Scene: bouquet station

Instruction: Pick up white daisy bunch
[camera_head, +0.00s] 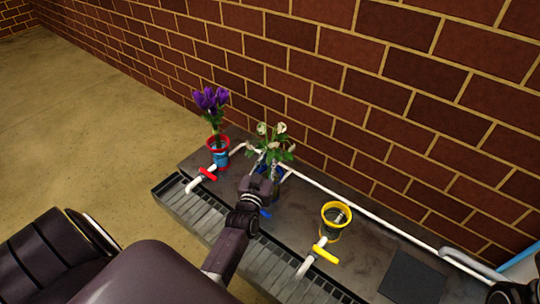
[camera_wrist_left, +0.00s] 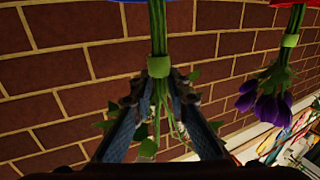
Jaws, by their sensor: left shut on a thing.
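The white daisy bunch (camera_head: 275,145), pale blooms over green leaves, stands upright at the blue vase (camera_head: 281,173) in the head view. My left gripper (camera_head: 265,181) is in front of it and hides part of the vase. In the left wrist view, which is upside down, the fingers of my left gripper (camera_wrist_left: 160,100) are shut around the bunch's green stems (camera_wrist_left: 158,35), near a light green band. The blue vase's edge (camera_wrist_left: 130,1) shows at the top. The blooms are mostly hidden there. A dark part at the head view's lower right corner may be my right gripper; its jaws are unclear.
Purple flowers (camera_head: 210,100) stand in a red-rimmed blue vase (camera_head: 220,160) to the left. An empty yellow-rimmed vase (camera_head: 335,209) stands to the right. A white pipe (camera_head: 340,203) with taps runs along the dark counter (camera_head: 300,225), before a brick wall. A dark square mat (camera_head: 411,278) lies farther right.

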